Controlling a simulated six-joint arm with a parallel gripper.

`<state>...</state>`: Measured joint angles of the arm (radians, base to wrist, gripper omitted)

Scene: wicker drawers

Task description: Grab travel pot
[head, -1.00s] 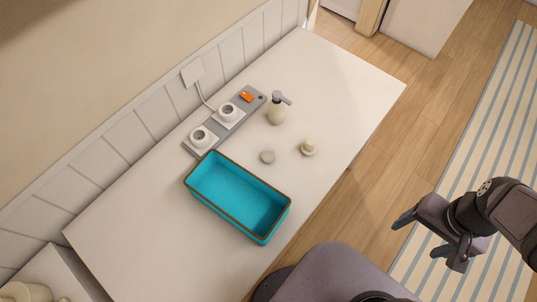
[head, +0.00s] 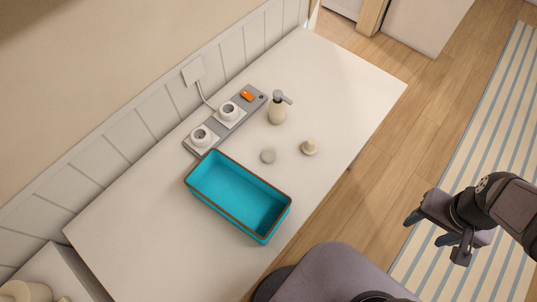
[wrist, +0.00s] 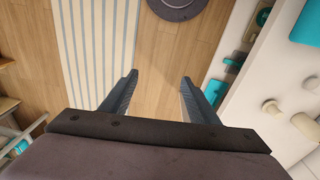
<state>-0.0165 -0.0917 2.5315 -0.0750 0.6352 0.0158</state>
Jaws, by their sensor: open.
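Two small things on the white tabletop (head: 330,95) could be the travel pot, and I cannot tell which. One is a cream round piece with a knob-like top (head: 309,147). The other is a low grey-beige disc (head: 267,156) to its left. My gripper (head: 428,229) is to the right of the table, over the floor, well apart from both. In the wrist view my gripper (wrist: 159,77) is open, with nothing between its fingers. Small pale round things show at the right edge there.
A teal open box (head: 238,195) stands on the table, left of the small things. A soap dispenser (head: 278,108) and a grey strip (head: 247,98) with two white holders and an orange item are behind. A striped rug (head: 480,130) lies on the floor. The table's right end is clear.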

